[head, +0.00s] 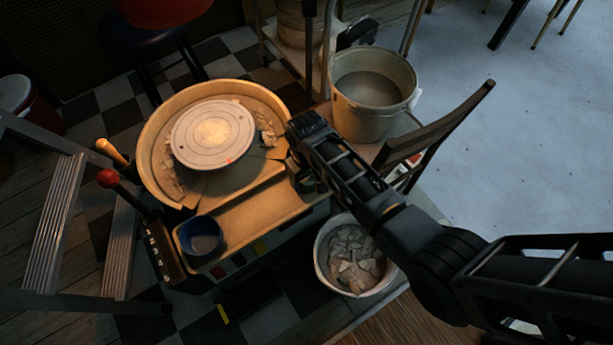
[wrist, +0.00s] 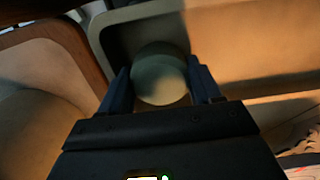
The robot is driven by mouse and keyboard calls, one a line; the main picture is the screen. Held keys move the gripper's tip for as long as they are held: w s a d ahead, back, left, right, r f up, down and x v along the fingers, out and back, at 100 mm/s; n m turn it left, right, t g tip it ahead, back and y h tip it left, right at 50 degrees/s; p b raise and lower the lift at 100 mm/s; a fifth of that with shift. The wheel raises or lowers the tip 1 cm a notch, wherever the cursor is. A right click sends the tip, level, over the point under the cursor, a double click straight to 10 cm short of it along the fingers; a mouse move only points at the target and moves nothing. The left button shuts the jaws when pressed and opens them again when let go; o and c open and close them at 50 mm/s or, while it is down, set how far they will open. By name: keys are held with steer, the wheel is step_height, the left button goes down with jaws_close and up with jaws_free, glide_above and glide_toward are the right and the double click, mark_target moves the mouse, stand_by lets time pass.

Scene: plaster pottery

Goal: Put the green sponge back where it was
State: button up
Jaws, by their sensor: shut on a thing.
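The green sponge (wrist: 160,82) shows in the wrist view as a round, dull grey-green piece between the two fingers of my gripper (wrist: 159,68). My gripper is shut on it. Behind the sponge is a pale, walled recess of the pottery wheel's tray; I cannot tell whether the sponge touches it. In the head view my gripper (head: 299,166) is at the right end of the wheel's front tray (head: 245,205), beside the round splash pan (head: 152,125). The sponge is hidden there by my arm.
A blue bowl (head: 203,243) stands at the tray's left end. The wheel head (head: 213,135) sits in the pan among clay scraps. A large bucket (head: 365,120) stands behind my arm, a scrap bucket (head: 347,262) below it. A wooden chair (head: 440,125) is to the right.

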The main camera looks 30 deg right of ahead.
steer(key=shift+f, duration=0.1)
steer(key=o, duration=0.7)
steer(key=shift+c, duration=0.2)
step_height(320, 180, up, 12)
steer(key=p, duration=0.3)
steer(key=shift+r, duration=0.2)
